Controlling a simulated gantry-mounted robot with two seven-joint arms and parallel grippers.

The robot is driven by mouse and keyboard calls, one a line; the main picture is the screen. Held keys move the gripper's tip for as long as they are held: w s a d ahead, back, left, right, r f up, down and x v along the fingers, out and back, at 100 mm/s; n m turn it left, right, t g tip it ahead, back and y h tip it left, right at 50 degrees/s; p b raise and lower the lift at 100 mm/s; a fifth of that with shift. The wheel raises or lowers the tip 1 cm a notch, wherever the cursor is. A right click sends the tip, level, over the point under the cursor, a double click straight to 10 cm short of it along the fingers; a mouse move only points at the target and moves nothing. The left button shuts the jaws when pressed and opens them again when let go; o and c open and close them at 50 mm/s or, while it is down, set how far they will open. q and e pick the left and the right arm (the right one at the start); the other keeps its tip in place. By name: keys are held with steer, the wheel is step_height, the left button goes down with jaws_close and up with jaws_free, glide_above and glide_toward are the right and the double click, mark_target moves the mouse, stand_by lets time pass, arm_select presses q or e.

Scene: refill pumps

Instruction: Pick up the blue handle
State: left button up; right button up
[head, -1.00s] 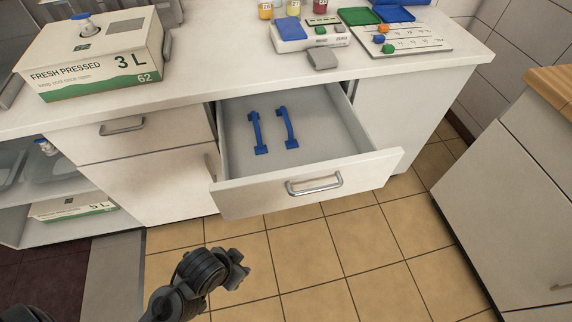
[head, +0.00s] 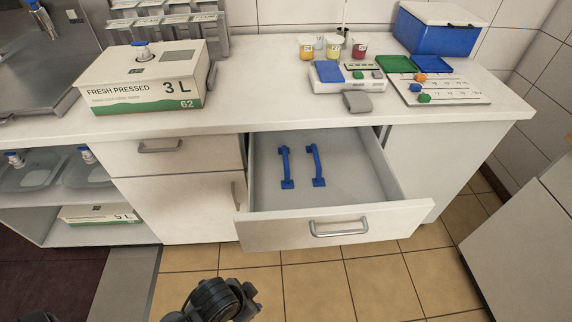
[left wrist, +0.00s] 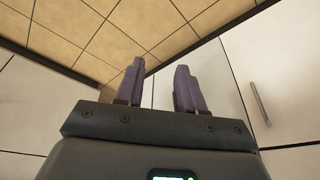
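Two blue handles lie side by side in the pulled-out drawer (head: 350,195), the left one (head: 286,165) and the right one (head: 317,164). Both lie lengthwise from the back toward the drawer front. My left gripper (head: 246,297) is in front of the cabinet, low in the head view, below and in front of the drawer and well apart from the handles. In the left wrist view its two fingers (left wrist: 160,85) stand apart with nothing between them. That view shows floor and cabinet fronts, no blue handle. My right gripper is in neither current view.
The open drawer's front panel (head: 275,232) juts out over the tiled floor. On the counter (head: 255,100) stand a juice box (head: 140,80), a white scale (head: 340,85), small cups, a card with coloured pieces and a blue cooler (head: 430,35). Another cabinet (head: 525,240) stands at the right.

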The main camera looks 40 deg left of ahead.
arm_select(q)
steer(key=shift+o, duration=0.5)
stand_by(0.3)
